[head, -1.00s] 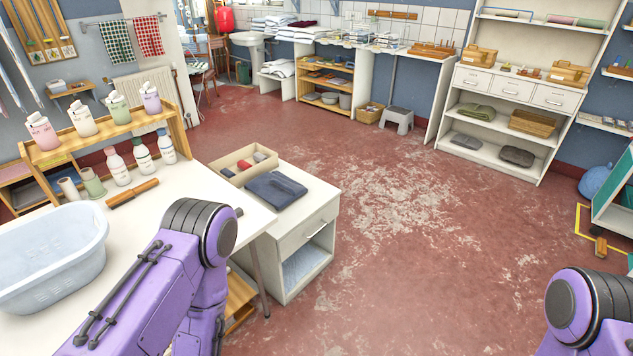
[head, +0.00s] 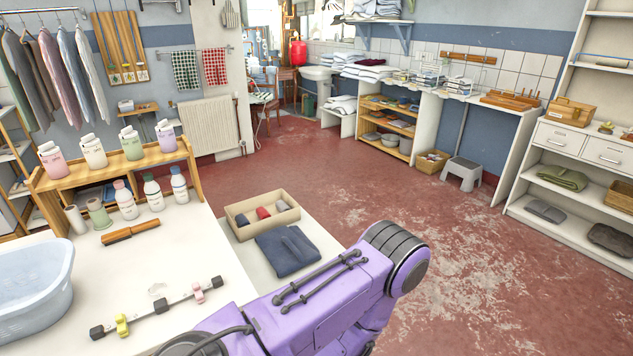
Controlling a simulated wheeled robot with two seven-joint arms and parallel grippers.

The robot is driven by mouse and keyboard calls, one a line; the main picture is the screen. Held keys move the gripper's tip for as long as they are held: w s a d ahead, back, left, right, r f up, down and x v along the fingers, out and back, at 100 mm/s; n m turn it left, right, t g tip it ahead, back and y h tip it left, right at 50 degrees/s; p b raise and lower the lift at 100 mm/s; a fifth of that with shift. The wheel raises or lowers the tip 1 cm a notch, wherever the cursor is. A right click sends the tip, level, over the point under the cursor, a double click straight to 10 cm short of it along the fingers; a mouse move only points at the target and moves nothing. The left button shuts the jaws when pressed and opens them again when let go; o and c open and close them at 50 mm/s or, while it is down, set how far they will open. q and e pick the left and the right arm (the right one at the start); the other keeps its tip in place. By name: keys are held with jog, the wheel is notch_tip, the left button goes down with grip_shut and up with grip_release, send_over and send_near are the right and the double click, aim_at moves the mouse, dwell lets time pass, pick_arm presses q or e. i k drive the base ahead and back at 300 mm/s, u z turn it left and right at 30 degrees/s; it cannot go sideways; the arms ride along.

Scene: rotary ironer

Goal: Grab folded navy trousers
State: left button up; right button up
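The folded navy trousers (head: 287,250) lie flat on the top of a white cabinet (head: 322,238), just in front of a beige divided box. The arm is close to the trousers in the picture; I cannot tell any contact. Neither my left gripper nor my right gripper is in the frame.
The beige box (head: 240,230) holds rolled items. The white table (head: 200,250) at left carries a pale blue tub (head: 35,290), bottles, a wooden-handled tool (head: 131,232) and a bar with clips (head: 160,308). The red floor beyond the cabinet is open.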

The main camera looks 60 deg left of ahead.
aim_at(287, 251)
jog(key=u, duration=0.2)
jog(key=i, duration=0.85)
jog(key=u, duration=1.05)
jog(key=i, duration=0.7)
jog(key=u, duration=0.65)
